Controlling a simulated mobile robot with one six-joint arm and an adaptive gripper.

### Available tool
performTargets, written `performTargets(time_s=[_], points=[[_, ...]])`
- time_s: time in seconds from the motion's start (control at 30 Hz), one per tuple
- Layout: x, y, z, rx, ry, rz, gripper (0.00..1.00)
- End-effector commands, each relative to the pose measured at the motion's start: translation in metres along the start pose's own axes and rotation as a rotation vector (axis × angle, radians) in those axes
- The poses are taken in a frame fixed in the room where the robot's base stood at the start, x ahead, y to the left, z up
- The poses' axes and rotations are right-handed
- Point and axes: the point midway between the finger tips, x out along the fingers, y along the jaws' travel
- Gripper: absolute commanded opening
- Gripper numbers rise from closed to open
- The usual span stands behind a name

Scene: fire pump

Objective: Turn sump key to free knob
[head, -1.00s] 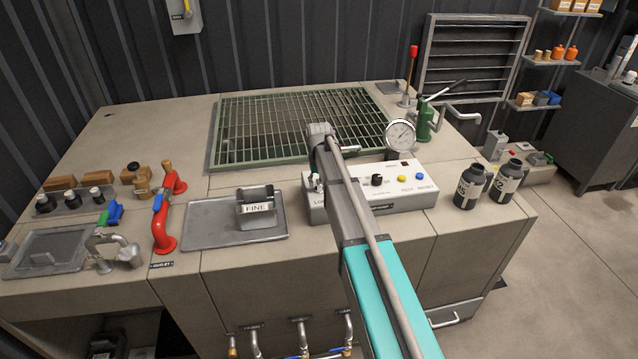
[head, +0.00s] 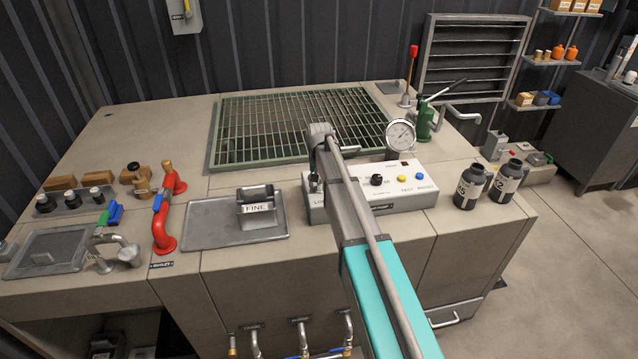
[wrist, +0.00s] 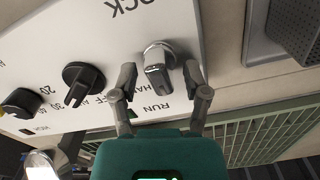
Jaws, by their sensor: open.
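The white control box (head: 414,193) stands on the bench front, right of the tray. In the wrist view its white panel (wrist: 112,32) carries a grey key (wrist: 158,66) on a round silver collar. Lettering ending in "OCK" is above it, with "RUN" and a partly covered word below. My gripper (wrist: 160,70) is open, one finger on each side of the key, with visible gaps. Two black knobs, the nearer one (wrist: 83,84) and one at the edge (wrist: 21,102), are left of the key. In the head view my arm hides the key.
A grey tray (head: 205,232) with a "FINE" holder lies left of the box. The green grating (head: 250,130) is behind. A pressure gauge (head: 400,134) stands behind the box, and dark bottles (head: 468,186) stand to its right.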

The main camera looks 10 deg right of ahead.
Motion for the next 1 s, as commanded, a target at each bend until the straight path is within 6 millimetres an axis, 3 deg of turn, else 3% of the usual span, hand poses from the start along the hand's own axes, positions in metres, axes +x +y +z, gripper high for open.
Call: performTargets(time_s=[1.0], points=[[0.0,0.0003,-0.0001,0.673,0.0,0.0,0.6]])
